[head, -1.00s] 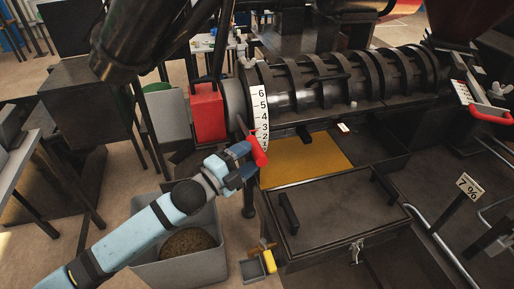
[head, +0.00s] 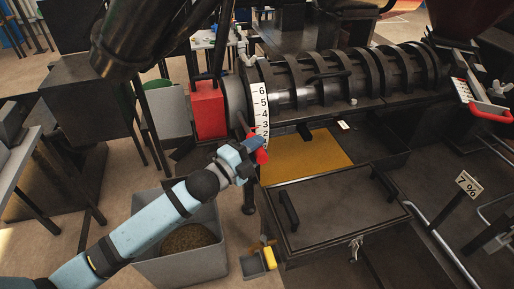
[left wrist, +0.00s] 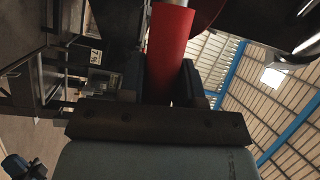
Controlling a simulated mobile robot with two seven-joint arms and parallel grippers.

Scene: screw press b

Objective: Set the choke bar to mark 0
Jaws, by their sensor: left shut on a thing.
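The choke bar is a dark lever with a red handle (head: 262,156) at the lower end of a white numbered scale (head: 261,108). Marks 6 down to about 2 show on the scale. The lowest marks are hidden or too small to read, so I cannot tell the exact mark. My left gripper (head: 250,151) is shut on the red handle, coming from the lower left. In the left wrist view the red handle (left wrist: 168,50) rises from between the dark fingers. My right gripper is not in view.
A red box (head: 208,111) stands left of the scale. The ribbed black press barrel (head: 330,85) runs right. A grey bin (head: 180,264) is below my left arm. A dark lidded box (head: 335,215) with handles and a yellow plate (head: 310,158) lie to the right.

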